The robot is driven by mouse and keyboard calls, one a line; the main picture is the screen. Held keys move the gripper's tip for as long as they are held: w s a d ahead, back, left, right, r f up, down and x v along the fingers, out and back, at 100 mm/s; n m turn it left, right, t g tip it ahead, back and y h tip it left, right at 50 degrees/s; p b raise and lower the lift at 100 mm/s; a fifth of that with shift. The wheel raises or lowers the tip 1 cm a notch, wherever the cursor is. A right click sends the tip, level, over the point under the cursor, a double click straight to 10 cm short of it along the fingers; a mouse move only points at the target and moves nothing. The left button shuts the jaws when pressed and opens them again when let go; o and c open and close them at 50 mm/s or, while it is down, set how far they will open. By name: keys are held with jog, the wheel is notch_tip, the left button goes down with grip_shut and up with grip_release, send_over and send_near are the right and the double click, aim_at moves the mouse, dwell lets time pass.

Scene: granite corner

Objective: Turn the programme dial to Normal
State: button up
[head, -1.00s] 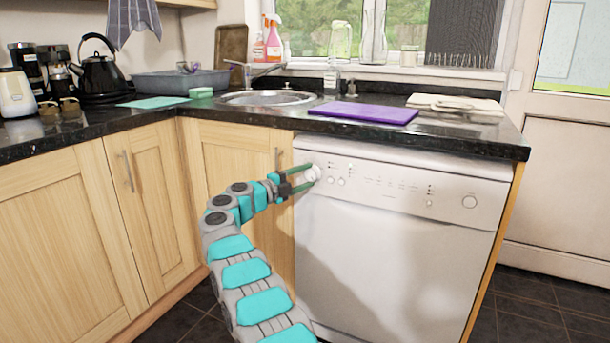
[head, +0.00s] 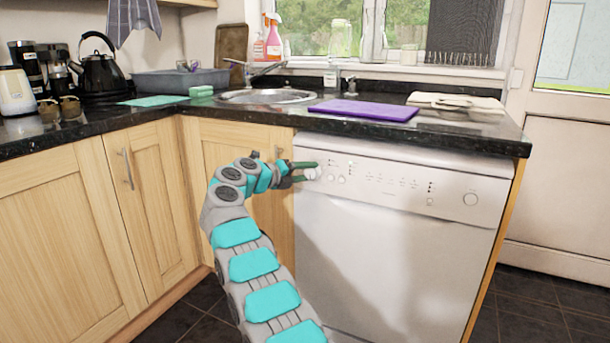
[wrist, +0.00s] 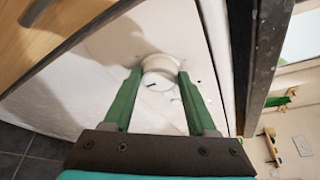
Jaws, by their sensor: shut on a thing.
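The programme dial (head: 311,174) is a round white knob at the left end of the white dishwasher's control panel (head: 400,183). My gripper (head: 308,172) reaches it from the left and is shut on it. In the wrist view the dial (wrist: 160,80) sits between the two green fingertips of my gripper (wrist: 158,76), one on each side. A short dark mark shows on the dial's face. The dial's printed labels are too small to read.
The black granite worktop (head: 470,133) overhangs just above the panel. A purple board (head: 365,110) lies on it. A wooden cupboard door (head: 230,150) with a handle is left of the dishwasher. The floor in front on the right is clear.

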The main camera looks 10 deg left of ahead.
jog(key=shift+d+f, duration=0.1)
jog(key=shift+f, duration=0.05)
dwell(0.3)
jog(key=o, duration=1.4)
jog(key=shift+c, duration=0.2)
jog(key=b+v, duration=0.2)
jog(key=v, duration=0.5)
jog(key=shift+s+a, duration=0.25)
jog(key=shift+s, duration=0.05)
